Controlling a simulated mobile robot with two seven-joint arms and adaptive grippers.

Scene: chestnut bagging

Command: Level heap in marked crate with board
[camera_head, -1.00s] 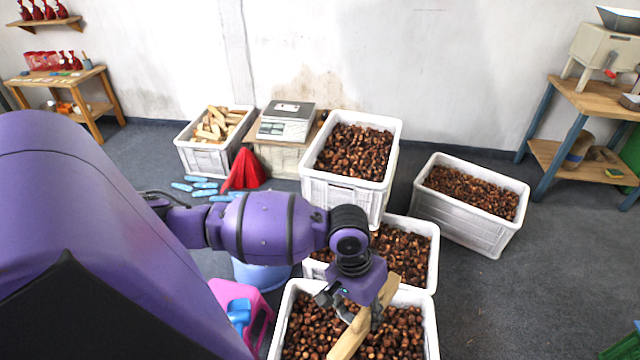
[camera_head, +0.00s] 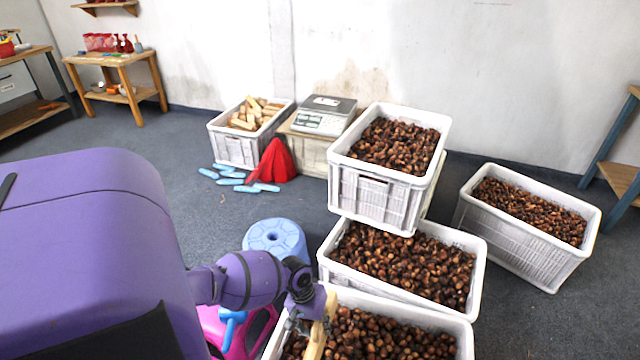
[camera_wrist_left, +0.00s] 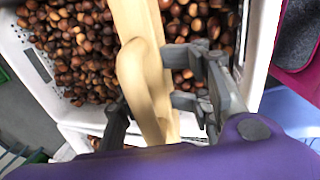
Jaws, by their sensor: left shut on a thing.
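My left gripper (camera_head: 308,318) is shut on a pale wooden board (camera_head: 318,338) at the left part of the front white crate (camera_head: 450,325), which is heaped with chestnuts (camera_head: 385,340). In the left wrist view the fingers (camera_wrist_left: 160,108) are on either side of the board's raised handle (camera_wrist_left: 140,85). The board (camera_wrist_left: 142,20) stretches out over the crate, with chestnuts (camera_wrist_left: 75,50) on both sides. I cannot tell whether it touches them. The head view cuts off the crate's near side. I see no clear mark on any crate. My right gripper is out of view.
More chestnut crates stand behind: one just behind (camera_head: 470,300), a higher one (camera_head: 375,205), one at right (camera_head: 515,250). A blue stool (camera_head: 277,240) and pink stool (camera_head: 245,335) are left of the front crate. Floor at right front is clear.

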